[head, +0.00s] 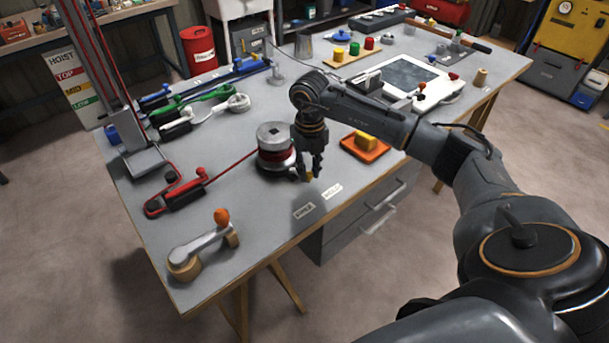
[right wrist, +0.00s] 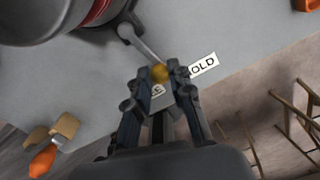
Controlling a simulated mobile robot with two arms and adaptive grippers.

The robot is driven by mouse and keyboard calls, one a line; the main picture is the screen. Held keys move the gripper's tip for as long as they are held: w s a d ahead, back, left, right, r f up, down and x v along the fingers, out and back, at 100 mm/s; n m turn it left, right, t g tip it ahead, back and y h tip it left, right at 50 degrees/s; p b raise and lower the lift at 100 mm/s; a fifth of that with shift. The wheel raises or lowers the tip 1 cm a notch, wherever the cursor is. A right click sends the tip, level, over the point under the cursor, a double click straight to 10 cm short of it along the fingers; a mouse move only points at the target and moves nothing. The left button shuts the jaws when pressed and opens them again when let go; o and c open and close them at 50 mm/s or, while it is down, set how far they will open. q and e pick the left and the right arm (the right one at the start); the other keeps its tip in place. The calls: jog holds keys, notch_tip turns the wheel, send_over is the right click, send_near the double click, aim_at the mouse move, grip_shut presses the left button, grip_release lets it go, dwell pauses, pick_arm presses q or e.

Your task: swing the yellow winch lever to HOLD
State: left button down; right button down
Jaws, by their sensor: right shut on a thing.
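The winch (head: 275,148) is a grey drum wound with red rope on the bench, and its lower side fills the top left of the right wrist view (right wrist: 50,18). Its lever is a thin grey rod (right wrist: 143,44) ending in a yellow knob (right wrist: 160,73). My right gripper (head: 309,174) points down and is shut on the yellow knob, hiding part of it. The HOLD label (head: 332,191) lies just right of the fingers, also in the right wrist view (right wrist: 204,65). A second label (head: 303,210), partly hidden by a finger in the wrist view, lies nearer the front edge. My left gripper is out of view.
An orange tray with a yellow block (head: 366,140) sits just right of the winch. A metal crank with an orange knob (head: 203,247) is at the front left corner. A red rope runs left to a red clutch-like fitting (head: 185,192). The bench's front edge is close.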

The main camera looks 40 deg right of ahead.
jog(key=shift+w+d+n+b, duration=0.2)
jog(key=shift+d+n+b, duration=0.2)
jog(key=shift+n, duration=0.45)
jog(key=shift+w+d+n+b, duration=0.2)
jog(key=shift+d+n, duration=0.25)
jog(key=shift+n, duration=0.4)
jog(key=shift+r, duration=0.1)
jog(key=c, duration=1.2)
grip_release()
notch_tip(320, 180, up, 12)
jog(key=shift+s, duration=0.15)
